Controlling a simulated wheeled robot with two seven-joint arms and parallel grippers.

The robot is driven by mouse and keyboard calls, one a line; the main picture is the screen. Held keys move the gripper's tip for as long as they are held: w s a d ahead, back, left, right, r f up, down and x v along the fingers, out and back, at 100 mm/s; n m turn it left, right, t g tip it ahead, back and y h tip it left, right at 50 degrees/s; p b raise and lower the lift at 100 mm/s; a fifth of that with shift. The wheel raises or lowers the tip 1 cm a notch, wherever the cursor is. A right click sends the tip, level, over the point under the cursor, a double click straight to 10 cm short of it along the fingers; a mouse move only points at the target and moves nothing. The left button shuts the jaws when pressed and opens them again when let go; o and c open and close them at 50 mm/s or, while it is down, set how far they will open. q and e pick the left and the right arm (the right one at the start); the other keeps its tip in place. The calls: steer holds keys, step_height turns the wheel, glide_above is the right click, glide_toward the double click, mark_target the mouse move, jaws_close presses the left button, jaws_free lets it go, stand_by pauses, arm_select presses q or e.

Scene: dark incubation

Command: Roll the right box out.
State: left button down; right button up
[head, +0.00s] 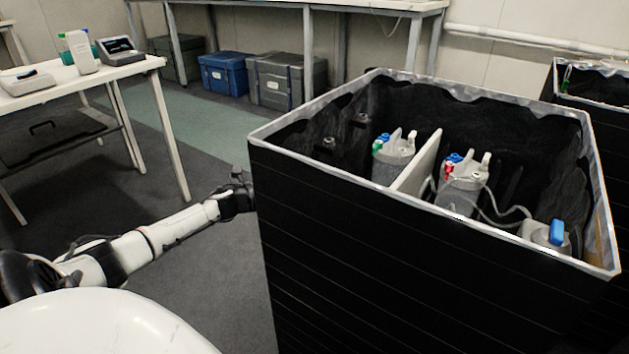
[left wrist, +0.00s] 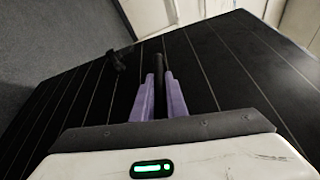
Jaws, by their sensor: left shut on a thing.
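A large black box (head: 370,270) with a pale rim stands open-topped in the middle and right of the head view. In the left wrist view its dark, lined side (left wrist: 225,75) fills most of the picture. My left gripper (head: 243,188) reaches to the box's left side. In the left wrist view its two purple fingers (left wrist: 158,95) are shut on a dark upright bar (left wrist: 158,68) at this side. The fingertips' far side is hidden in the head view. My right gripper is not in view.
Inside the box are canisters with coloured caps (head: 395,160), a white divider (head: 418,165) and tubing. A second black box (head: 600,95) stands behind at the right edge. A white table (head: 90,80) stands left. Grey floor (head: 215,270) is clear between table and box.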

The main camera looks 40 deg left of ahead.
arm_select(q)
steer(key=shift+a+r, duration=0.1)
steer(key=shift+a, duration=0.15)
steer(key=c, duration=1.8)
jaws_free()
steer(key=shift+d, duration=0.1)
steer(key=shift+o, duration=0.2)
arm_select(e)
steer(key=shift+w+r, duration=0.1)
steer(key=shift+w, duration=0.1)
arm_select(q)
steer(key=shift+d, duration=0.1)
